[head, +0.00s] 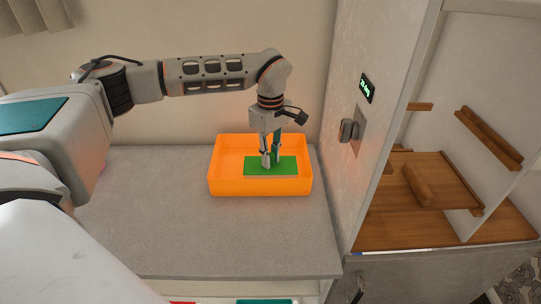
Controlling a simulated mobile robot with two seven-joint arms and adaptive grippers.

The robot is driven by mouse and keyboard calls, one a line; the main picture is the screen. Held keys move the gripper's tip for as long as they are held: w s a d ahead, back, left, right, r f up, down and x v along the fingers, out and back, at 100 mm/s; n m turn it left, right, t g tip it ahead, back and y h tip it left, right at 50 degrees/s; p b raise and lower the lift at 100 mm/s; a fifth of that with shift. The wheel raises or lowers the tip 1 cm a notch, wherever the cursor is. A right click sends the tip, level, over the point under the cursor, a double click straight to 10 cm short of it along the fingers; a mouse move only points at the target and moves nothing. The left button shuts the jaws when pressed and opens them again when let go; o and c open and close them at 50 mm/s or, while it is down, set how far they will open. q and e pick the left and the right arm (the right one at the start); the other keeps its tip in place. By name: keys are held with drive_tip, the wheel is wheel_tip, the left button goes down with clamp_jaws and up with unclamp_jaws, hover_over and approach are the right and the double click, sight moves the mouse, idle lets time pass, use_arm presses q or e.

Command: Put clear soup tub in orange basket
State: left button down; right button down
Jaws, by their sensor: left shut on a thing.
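The orange basket (225,187) stands on the grey counter, against the back wall and near the right-hand cabinet. My left gripper (270,162) points down into it, its fingertips at a flat green rectangular thing (287,169) inside the basket. I take this to be the clear soup tub, seen from its green top; its sides are mostly hidden by the basket's front wall. The left gripper is shut on it. Whether the tub touches the basket floor cannot be told. My right gripper is not in view.
The grey counter (190,240) is clear in front and left of the basket. A tall cabinet wall (370,125) with a small green display (367,88) rises close on the right. Beyond it, wooden shelves (410,225) hold a brown roll-shaped thing (417,185).

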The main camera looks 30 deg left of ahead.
use_arm(q)
drive_tip(key=c, duration=1.9)
unclamp_jaws()
wheel_tip(320, 180, up, 12)
drive_tip(key=shift+r+b, duration=0.15)
drive_tip(key=shift+b, duration=0.3)
